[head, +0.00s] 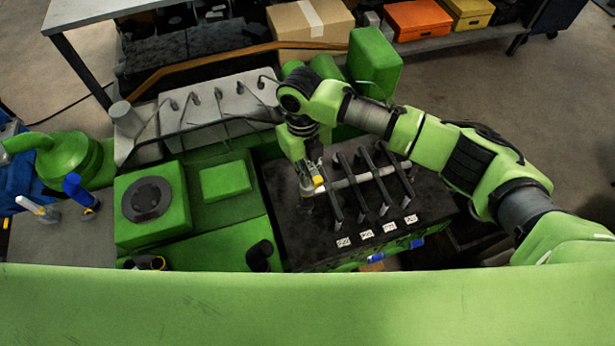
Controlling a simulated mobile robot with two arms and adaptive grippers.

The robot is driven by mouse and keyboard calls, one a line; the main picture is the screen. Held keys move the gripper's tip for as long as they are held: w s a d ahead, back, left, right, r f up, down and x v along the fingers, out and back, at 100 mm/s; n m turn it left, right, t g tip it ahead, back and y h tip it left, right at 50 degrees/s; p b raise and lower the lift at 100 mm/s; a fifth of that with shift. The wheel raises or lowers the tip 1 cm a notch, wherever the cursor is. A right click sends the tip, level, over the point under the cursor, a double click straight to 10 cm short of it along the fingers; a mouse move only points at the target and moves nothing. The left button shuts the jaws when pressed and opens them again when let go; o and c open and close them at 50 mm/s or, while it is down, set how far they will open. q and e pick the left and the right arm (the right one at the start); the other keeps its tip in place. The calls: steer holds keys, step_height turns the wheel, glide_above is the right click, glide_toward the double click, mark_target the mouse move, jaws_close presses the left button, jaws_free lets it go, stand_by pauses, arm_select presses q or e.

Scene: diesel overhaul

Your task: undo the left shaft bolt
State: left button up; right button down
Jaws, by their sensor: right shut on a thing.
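The pale rocker shaft (362,180) lies across the dark top of the engine block, with several dark rocker arms (378,182) across it. My right gripper (308,176) points down at the left end of the shaft. It is shut on a small grey and yellow tool (318,183), whose lower end is over or at the left end of the shaft. The left shaft bolt is hidden by the gripper and tool, so I cannot tell whether they touch. My left gripper is not in view.
White labels (367,234) lie in a row in front of the rocker arms. A green housing with a dark round cap (147,198) stands to the left. Blue-handled (78,188) and white-handled (32,205) tools are at far left. A cardboard box (309,20) is behind.

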steer(key=shift+n, duration=0.4)
steer(key=shift+r, duration=0.15)
